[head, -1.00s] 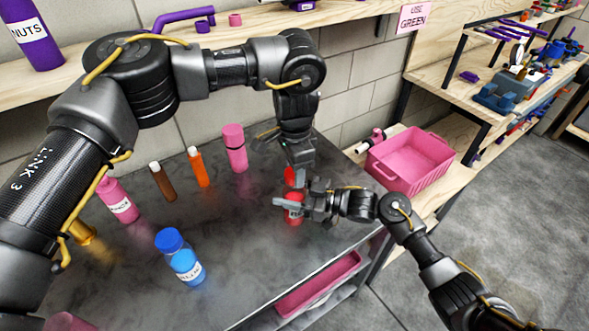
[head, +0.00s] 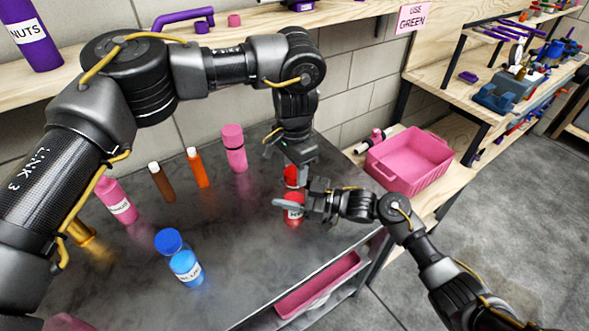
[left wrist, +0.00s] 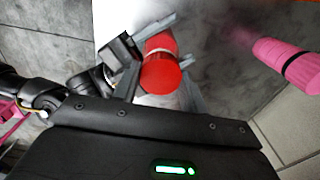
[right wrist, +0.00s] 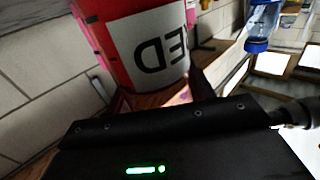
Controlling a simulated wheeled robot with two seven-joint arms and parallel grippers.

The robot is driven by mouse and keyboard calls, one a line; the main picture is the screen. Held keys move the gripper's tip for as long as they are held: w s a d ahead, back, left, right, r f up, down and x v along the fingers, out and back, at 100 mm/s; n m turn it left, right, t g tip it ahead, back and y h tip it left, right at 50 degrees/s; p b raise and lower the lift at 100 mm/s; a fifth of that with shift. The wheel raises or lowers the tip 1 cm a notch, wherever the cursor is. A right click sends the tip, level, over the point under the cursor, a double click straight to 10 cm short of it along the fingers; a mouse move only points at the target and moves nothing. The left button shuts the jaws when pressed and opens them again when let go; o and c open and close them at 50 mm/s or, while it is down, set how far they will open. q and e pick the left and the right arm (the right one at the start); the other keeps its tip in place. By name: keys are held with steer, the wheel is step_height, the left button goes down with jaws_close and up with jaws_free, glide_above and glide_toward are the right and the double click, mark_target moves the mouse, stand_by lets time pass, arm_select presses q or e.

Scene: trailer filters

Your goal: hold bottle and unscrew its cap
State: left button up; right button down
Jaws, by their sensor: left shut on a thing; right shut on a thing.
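A red bottle (head: 294,214) with a white label stands upright at the table's right side. My right gripper (head: 292,203) is shut around its body from the right. In the right wrist view the bottle (right wrist: 92,40) fills the space between the fingers, its label reading RED. My left gripper (head: 297,175) comes down from above and is shut on the red cap (head: 289,172). In the left wrist view the round cap (left wrist: 162,76) lies between the left fingers. Whether the cap's thread is still engaged cannot be seen.
A blue bottle (head: 186,268), a pink bottle (head: 235,152), an orange bottle (head: 198,172) and a brown bottle (head: 162,185) stand on the dark table (head: 235,235). A pink crate (head: 412,160) is to the right. The table in front of the red bottle is clear.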

mark_target(294, 172)
arm_select(q)
steer(key=shift+r, duration=0.95)
steer(key=shift+r, duration=2)
arm_select(e)
steer(key=shift+c, duration=2.3)
jaws_free()
steer(key=shift+d, duration=0.1)
